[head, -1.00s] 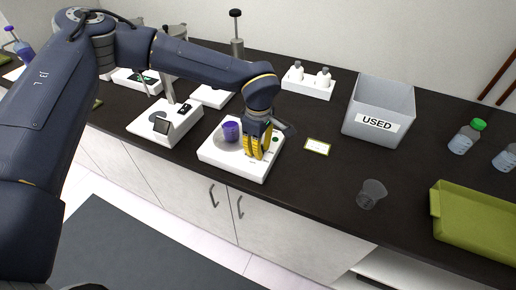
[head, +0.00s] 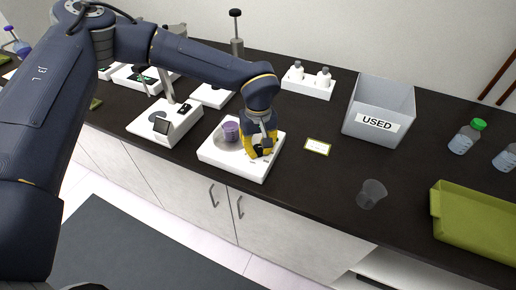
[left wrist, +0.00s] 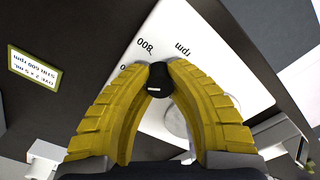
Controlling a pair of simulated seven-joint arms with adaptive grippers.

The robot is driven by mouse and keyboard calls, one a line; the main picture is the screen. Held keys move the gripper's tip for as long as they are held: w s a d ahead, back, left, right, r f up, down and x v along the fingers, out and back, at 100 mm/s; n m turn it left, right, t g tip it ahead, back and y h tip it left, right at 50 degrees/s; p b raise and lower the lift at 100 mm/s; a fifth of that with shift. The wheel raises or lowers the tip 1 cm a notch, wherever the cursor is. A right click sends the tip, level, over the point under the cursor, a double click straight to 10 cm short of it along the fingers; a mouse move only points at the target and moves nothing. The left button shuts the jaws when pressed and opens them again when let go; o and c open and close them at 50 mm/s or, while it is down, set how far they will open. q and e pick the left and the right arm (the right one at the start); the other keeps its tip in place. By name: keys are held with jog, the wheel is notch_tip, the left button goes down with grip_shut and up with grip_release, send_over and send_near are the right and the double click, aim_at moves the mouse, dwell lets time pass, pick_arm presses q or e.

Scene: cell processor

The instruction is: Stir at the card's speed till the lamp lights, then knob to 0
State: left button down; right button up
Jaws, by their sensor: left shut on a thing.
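The white stirrer (head: 232,166) stands on the dark bench, with a small beaker of purple liquid (head: 231,131) on its round plate. My left gripper (head: 259,151) points down at the stirrer's right part. In the left wrist view, its yellow fingers (left wrist: 159,72) are shut on the black knob (left wrist: 159,82). The printed marks "800", "rpm" and a "0" show on the white stirrer top (left wrist: 225,60) around it. The card (head: 317,146) lies right of the stirrer; in the left wrist view the card (left wrist: 33,68) reads "STIR 600 rpm", upside down. I cannot make out the lamp.
A grey "USED" bin (head: 380,105), a clear empty cup (head: 371,193) and a green tray (head: 475,225) are to the right. A white bottle rack (head: 307,88) stands behind. Another white device (head: 165,122) is left of the stirrer. Bench around the card is clear.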

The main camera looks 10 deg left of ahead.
aim_at(259, 148)
pick_arm(q)
jog(key=shift+s+d+m, duration=0.25)
jog(key=shift+m, duration=0.15)
jog(key=c, duration=1.4)
grip_release()
jog(key=o, duration=0.3)
jog(key=shift+w+a, duration=0.1)
notch_tip(259, 148, up, 12)
